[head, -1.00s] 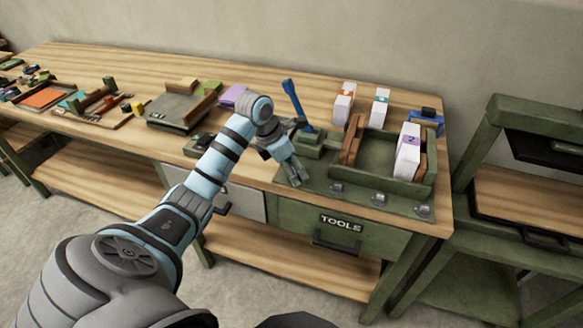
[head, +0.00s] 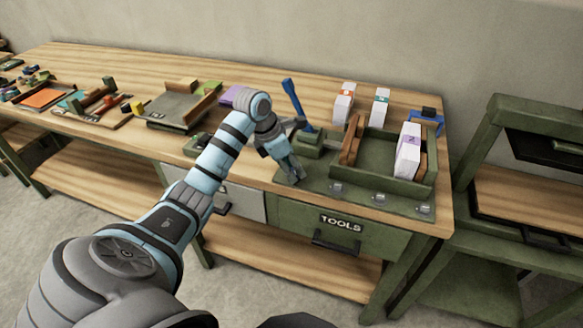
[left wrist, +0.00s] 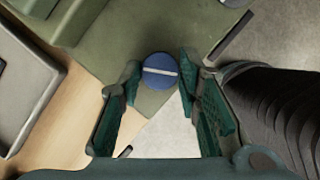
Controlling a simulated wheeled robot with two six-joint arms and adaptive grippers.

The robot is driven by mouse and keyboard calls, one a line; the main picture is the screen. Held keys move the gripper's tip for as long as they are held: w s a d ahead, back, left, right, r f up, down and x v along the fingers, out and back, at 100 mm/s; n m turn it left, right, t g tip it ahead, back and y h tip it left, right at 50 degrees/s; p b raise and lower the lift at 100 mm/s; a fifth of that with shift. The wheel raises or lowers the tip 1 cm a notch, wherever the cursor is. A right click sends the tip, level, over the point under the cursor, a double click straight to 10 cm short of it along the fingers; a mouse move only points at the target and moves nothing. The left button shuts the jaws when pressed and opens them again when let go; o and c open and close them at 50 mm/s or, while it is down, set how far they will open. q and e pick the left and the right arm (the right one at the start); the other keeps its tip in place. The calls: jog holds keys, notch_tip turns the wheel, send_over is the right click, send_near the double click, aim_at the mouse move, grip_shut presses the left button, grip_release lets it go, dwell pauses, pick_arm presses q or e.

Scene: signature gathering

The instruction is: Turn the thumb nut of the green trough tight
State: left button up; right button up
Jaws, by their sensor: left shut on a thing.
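The green trough (head: 385,160) stands on a green base plate (head: 340,196) at the right end of the workbench. The thumb nut (left wrist: 161,71) is a round blue knob with a white line across its top, seen in the left wrist view. My left gripper (left wrist: 161,66) is shut on it, with one fingertip at either side. In the head view my left gripper (head: 294,172) points down at the left part of the base plate and hides the nut. My right gripper is not in view.
The trough holds wooden boards and a white block with a purple label (head: 407,150). A blue lever (head: 295,103) rises behind my gripper. Two white blocks stand behind the trough. A grey tray (head: 180,110) and other work stations lie to the left.

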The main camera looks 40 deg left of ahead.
pick_arm(q)
jog(key=m+h+b, duration=0.1)
jog(key=m, duration=0.2)
jog(key=shift+w+a+g, duration=0.1)
jog(key=shift+g, duration=0.2)
jog(key=shift+w+m+g+h+b, duration=0.1)
jog(key=shift+m+g+h+b, duration=0.3)
jog(key=shift+m, duration=1.1)
jog(key=o, duration=1.1)
jog(key=shift+o, duration=0.2)
